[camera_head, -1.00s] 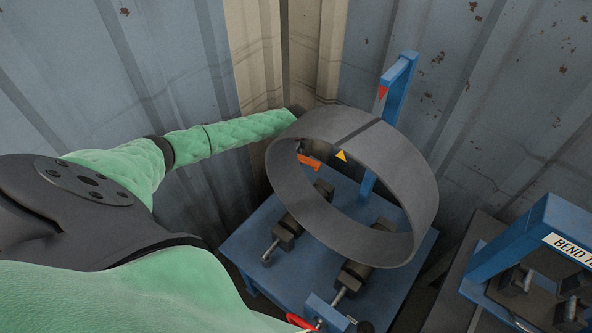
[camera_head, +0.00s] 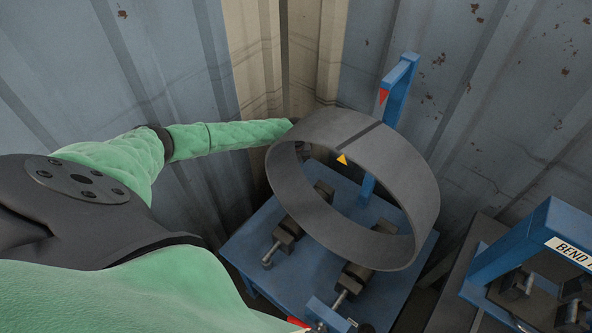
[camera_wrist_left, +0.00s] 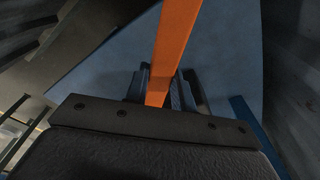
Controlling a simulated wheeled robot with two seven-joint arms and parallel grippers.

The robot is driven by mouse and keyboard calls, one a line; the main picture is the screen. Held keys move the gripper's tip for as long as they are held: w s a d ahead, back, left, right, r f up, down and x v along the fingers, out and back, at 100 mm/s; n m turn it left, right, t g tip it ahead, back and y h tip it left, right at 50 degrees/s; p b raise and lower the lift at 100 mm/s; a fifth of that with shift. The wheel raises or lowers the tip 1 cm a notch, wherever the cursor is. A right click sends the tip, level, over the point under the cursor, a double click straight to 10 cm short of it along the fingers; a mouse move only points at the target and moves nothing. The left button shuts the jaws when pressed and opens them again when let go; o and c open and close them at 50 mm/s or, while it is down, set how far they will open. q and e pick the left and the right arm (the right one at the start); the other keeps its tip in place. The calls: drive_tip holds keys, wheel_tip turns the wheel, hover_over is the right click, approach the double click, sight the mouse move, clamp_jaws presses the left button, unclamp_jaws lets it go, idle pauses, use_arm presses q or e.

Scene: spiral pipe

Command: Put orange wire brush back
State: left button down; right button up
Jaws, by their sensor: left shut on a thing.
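The orange wire brush (camera_wrist_left: 176,45) shows in the left wrist view as a flat orange bar, running up from between my fingers past the top edge. My left gripper (camera_wrist_left: 160,88) is shut on it. In the head view my left arm, in its green sleeve, reaches from the left to behind the rim of a large grey pipe ring (camera_head: 408,165). The gripper and brush are hidden there. The brush's bristles are not visible. My right gripper is in neither view.
The ring stands tilted on a blue bench (camera_head: 245,245) with black rollers (camera_head: 357,278) and a blue post (camera_head: 396,92). A yellow triangle (camera_head: 343,160) shows inside the ring. Another blue frame (camera_head: 545,225) is at right. Corrugated walls close the corner behind.

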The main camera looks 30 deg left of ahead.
use_arm(q)
wheel_tip(320, 180, down, 5)
drive_tip(key=b, duration=0.3)
drive_tip(key=shift+f, duration=0.7)
wheel_tip(320, 180, down, 3)
drive_tip(key=shift+f+b, duration=0.1)
drive_tip(key=shift+b, duration=0.95)
drive_tip(key=shift+f, duration=0.2)
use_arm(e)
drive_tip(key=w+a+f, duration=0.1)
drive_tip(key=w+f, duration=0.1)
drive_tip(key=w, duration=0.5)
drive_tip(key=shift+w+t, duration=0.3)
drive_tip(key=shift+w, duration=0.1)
use_arm(q)
drive_tip(key=shift+f, duration=0.1)
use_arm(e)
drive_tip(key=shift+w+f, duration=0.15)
use_arm(q)
drive_tip(key=c, duration=1.2)
unclamp_jaws()
drive_tip(key=shift+o, duration=0.2)
